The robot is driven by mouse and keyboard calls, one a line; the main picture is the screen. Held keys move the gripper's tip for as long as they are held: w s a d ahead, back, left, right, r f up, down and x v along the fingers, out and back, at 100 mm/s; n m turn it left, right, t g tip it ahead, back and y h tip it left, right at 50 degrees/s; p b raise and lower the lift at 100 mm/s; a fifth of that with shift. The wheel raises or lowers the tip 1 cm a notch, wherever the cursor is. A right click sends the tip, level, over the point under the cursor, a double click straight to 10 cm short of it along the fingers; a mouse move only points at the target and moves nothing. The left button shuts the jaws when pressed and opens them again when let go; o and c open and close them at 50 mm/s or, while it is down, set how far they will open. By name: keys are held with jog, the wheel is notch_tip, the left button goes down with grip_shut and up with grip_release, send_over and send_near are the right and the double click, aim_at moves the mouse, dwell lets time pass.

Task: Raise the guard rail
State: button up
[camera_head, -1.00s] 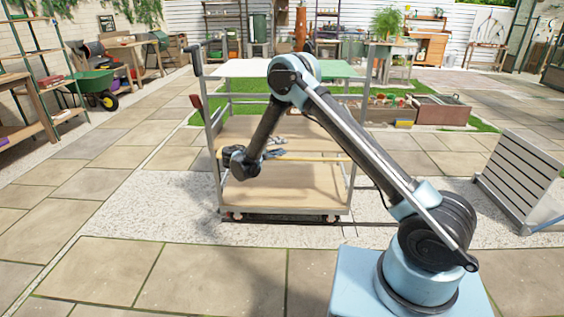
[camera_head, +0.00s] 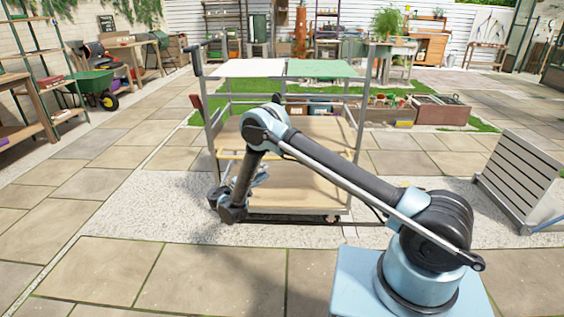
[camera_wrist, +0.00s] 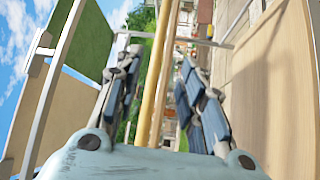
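The guard rail is a thin yellow bar at the front of the cart, level with the middle shelf; its left part (camera_head: 229,155) shows in the head view, and my arm covers its centre. In the wrist view, the yellow bar (camera_wrist: 154,75) runs lengthwise through the gap between my fingers, beyond them, with a browner strip beside it. My gripper (camera_head: 260,179) is low in front of the cart, below the rail's height. In the wrist view my gripper (camera_wrist: 158,95) has its two dark blue padded fingers wide apart, with nothing held. Contact with the bar is not visible.
The cart (camera_head: 355,140) has a white panel (camera_head: 247,68) and a green panel (camera_head: 322,69) on top and wooden shelves (camera_head: 300,190) below. A slatted grey panel (camera_head: 518,178) stands at the right.

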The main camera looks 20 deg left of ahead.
jog(key=x, duration=1.3)
jog(key=shift+w+d, duration=0.1)
jog(key=shift+w, duration=0.1)
